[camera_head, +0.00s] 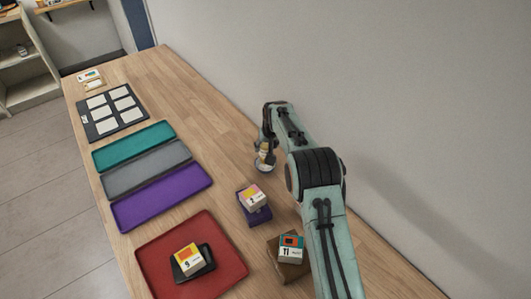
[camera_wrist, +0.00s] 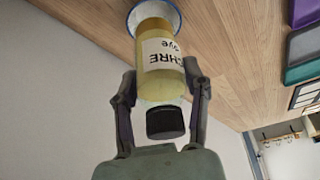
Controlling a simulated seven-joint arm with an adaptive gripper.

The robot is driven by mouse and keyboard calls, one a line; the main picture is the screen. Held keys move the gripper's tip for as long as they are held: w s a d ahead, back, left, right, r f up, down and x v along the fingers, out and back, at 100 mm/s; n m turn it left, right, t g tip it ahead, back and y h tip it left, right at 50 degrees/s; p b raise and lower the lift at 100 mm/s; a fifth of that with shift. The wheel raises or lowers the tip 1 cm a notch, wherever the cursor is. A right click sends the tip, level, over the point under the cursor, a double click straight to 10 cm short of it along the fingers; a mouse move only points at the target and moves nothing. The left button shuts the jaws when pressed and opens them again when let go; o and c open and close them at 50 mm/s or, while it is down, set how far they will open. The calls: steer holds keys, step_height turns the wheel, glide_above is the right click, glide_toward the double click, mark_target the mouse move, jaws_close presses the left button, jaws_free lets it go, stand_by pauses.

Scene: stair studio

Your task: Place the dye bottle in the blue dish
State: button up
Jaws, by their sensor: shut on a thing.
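The dye bottle (camera_wrist: 160,60) has a yellow body, a white label reading "CHRE dye" and a black cap. In the wrist view my gripper (camera_wrist: 160,82) is shut on it, one finger on each side, with the cap toward my palm. The dish (camera_wrist: 150,7), white inside with a blue rim, shows right beyond the bottle's base. In the head view my gripper (camera_head: 265,143) is low over the table near the wall, and the bottle (camera_head: 263,152) is upright above the dish (camera_head: 264,169). I cannot tell whether its base touches the dish.
Nearer on the wooden table (camera_head: 185,88) are a purple block with a box (camera_head: 252,198), a brown block with a box (camera_head: 291,248), and a red tray (camera_head: 225,268). Teal, grey and purple trays (camera_head: 165,205) lie left. The wall (camera_head: 420,120) is close on the right.

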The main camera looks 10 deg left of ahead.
mark_target(266, 151)
steer(key=shift+w+a+f, duration=0.2)
steer(key=shift+w+f, duration=0.45)
steer(key=shift+f, duration=0.15)
steer(key=shift+w+f, duration=0.15)
steer(key=shift+f, duration=1.5)
steer(key=o, duration=1.2)
steer(key=shift+f, duration=0.15)
steer(key=shift+r, duration=0.5)
steer(key=v, duration=1.1)
steer(key=shift+s+r, duration=0.25)
